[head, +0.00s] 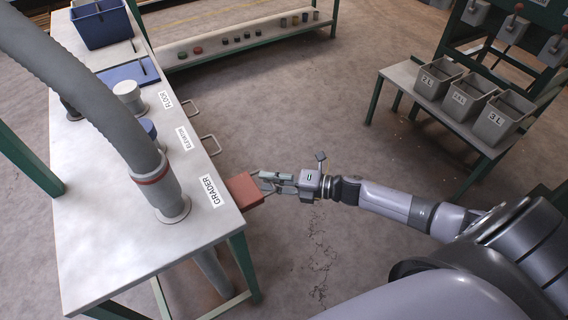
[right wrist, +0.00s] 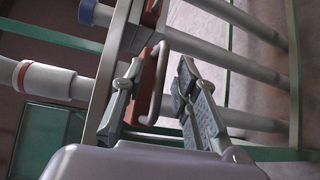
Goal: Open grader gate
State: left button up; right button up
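The grader gate (head: 244,190) is a reddish-brown slab sticking out past the table edge beside the GRADER label (head: 210,191). In the right wrist view its U-shaped handle (right wrist: 158,85) stands out from the reddish slab. My right gripper (head: 268,181) is at the gate's outer end. In the right wrist view, the right gripper's fingers (right wrist: 160,104) are apart, one on each side of the handle. I cannot tell whether either finger touches it. My left gripper is not in view.
Two grey handles, by the FLOOR (head: 190,108) and ELEVATOR (head: 210,145) labels, stick out from the same table edge. A thick grey hose (head: 80,85) meets the grader port. A side table (head: 398,74) with grey bins stands right. Floor between is open.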

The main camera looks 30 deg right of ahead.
jog(key=v, duration=1.1)
jog(key=shift+d, duration=0.25)
jog(key=shift+s, duration=0.1)
jog(key=s+d+f+m+h+p, duration=0.1)
jog(key=s+d+f+m+h, duration=0.15)
jog(key=f+m, duration=0.4)
jog(key=s+d+f+m+h+p, duration=0.15)
jog(key=f+m+h, duration=0.25)
jog(key=f, duration=0.5)
jog(key=s+d+f+m+h, duration=0.3)
jog(key=f+m+h, duration=0.15)
jog(key=f, duration=0.25)
jog(key=s+a+f+m+g, duration=0.3)
jog(key=s+a+f, duration=0.1)
jog(key=s, duration=0.5)
jog(key=s+a+f+m+g+p, duration=0.1)
jog(key=s+a+f+m+g, duration=0.3)
jog(key=s+f, duration=0.3)
jog(key=s+a+f+m+g+p, duration=0.1)
jog(key=s+a+f+m+g, duration=0.2)
jog(key=s, duration=0.9)
notch_tip(320, 180, down, 2)
jog(key=a+m, duration=0.1)
jog(key=a, duration=0.2)
jog(key=shift+f+h, duration=0.15)
jog(key=shift+h, duration=0.25)
